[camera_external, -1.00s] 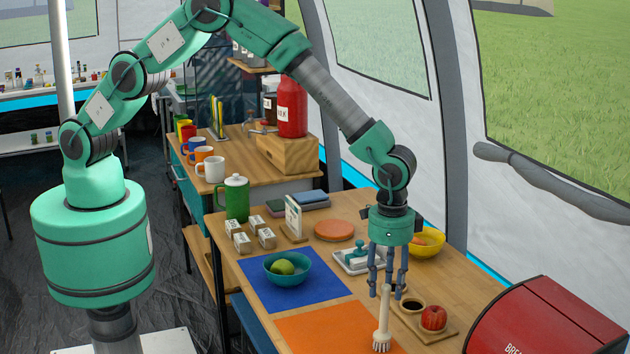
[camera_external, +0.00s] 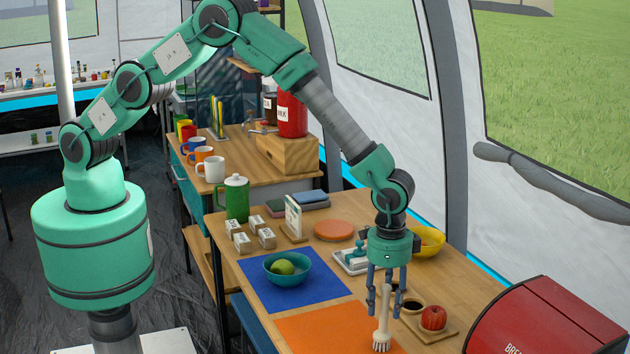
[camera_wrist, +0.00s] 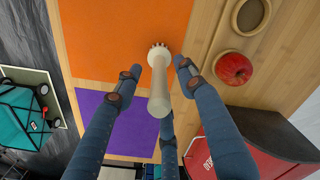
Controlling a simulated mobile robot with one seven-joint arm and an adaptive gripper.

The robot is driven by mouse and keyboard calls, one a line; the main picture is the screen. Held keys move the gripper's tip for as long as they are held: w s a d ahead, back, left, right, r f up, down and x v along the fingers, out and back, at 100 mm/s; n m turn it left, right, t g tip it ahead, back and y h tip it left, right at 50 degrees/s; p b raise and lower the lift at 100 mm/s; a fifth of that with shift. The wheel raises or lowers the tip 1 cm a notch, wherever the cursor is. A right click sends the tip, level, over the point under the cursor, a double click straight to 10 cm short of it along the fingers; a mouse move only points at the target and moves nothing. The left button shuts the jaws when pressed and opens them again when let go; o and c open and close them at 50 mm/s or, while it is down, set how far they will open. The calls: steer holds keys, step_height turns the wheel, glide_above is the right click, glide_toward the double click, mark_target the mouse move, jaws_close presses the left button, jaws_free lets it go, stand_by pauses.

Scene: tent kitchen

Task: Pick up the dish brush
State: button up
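A cream-white dish brush (camera_external: 382,326) stands upright at the edge of the orange mat, bristle head down and handle up. In the wrist view the brush (camera_wrist: 158,85) points its handle toward the camera. My gripper (camera_external: 384,308) points down over the brush, its fingers around the upper handle. In the wrist view my gripper (camera_wrist: 157,84) has its fingers spread, with the handle between them. Gaps show between the handle and the two front fingers; contact with the third finger below is unclear.
A wooden board (camera_external: 446,333) with a red apple (camera_external: 433,318) and a small dark-filled cup (camera_external: 412,306) sits close right of the gripper. A red bread bin (camera_external: 545,322) stands further right. A teal bowl (camera_external: 287,269) sits on the blue mat to the left.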

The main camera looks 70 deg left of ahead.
mark_target(383, 331)
steer(key=shift+f, duration=1.55)
steer(key=shift+c, duration=0.5)
jaws_close()
